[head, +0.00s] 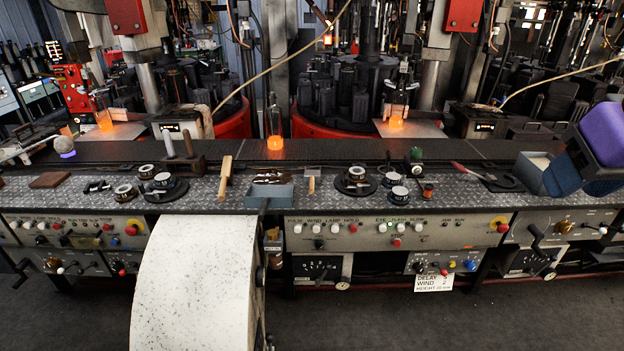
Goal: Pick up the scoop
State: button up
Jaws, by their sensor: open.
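A red-handled tool (472,173), which looks like the scoop, lies on the patterned metal bench top at right. Its handle points to the upper left, and its dark end rests by a flat black pad (503,183). The exact shape of its head is too small to tell. My gripper (582,180), purple with blue fingers, is at the right edge, above the bench and to the right of the tool. It is open and apart from the tool; I see nothing between its fingers.
A grey open box (535,170) with pale contents stands between the tool and my gripper. A wooden-handled brush (225,178), a grey tray (268,194) and round mould parts (356,178) lie farther left. A large white speckled curved surface (190,285) fills the front left.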

aim_at(311, 177)
jog(key=z, duration=1.05)
jog(key=u, duration=1.85)
jog(key=i+l+u, duration=0.25)
jog(key=l+u, duration=0.55)
jog(key=i+l, duration=0.1)
jog(key=l, duration=0.35)
jog(key=i+l+u, duration=0.1)
jog(key=l, duration=0.35)
jog(key=i+l, duration=0.1)
jog(key=l, duration=0.35)
